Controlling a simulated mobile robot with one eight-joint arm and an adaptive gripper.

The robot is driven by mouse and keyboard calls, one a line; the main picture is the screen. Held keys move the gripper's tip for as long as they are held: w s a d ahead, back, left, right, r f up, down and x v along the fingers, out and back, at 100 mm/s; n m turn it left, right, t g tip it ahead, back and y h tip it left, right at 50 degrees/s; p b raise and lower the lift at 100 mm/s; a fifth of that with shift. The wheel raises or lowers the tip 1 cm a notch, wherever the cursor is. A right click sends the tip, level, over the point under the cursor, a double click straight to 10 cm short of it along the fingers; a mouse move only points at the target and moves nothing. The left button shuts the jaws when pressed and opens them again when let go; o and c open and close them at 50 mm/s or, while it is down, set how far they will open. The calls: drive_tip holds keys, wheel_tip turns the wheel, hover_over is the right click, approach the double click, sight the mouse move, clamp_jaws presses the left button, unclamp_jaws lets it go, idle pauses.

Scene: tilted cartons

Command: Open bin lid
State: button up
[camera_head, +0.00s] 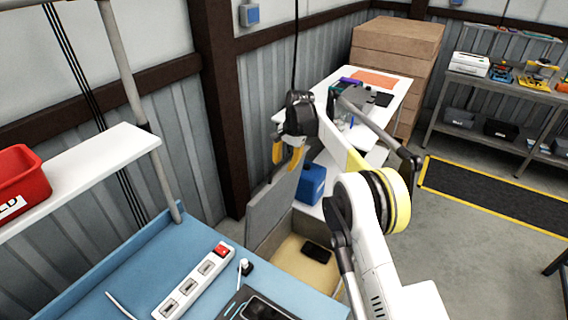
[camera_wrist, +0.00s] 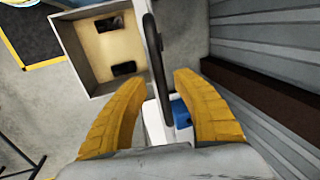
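The bin (camera_head: 291,268) is an open-topped box with a beige inside, on the floor beyond the blue bench. Its grey lid (camera_head: 274,210) stands raised, nearly upright, along the bin's left side. My gripper (camera_head: 288,162) is above the lid's top edge, with its yellow fingers pointing down. In the wrist view, my gripper (camera_wrist: 163,82) has its fingers wide apart. The bin also shows in the wrist view (camera_wrist: 73,48), open beside the lid.
A dark flat item (camera_head: 316,252) lies in the bin. A blue box (camera_head: 311,183) stands behind it by a white table (camera_head: 398,92). The blue bench (camera_head: 135,260) with a power strip (camera_head: 195,285) is in front. A corrugated wall (camera_head: 180,140) is close on the left.

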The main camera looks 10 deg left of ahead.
drive_tip(key=v, duration=1.2)
drive_tip(key=shift+a, duration=0.1)
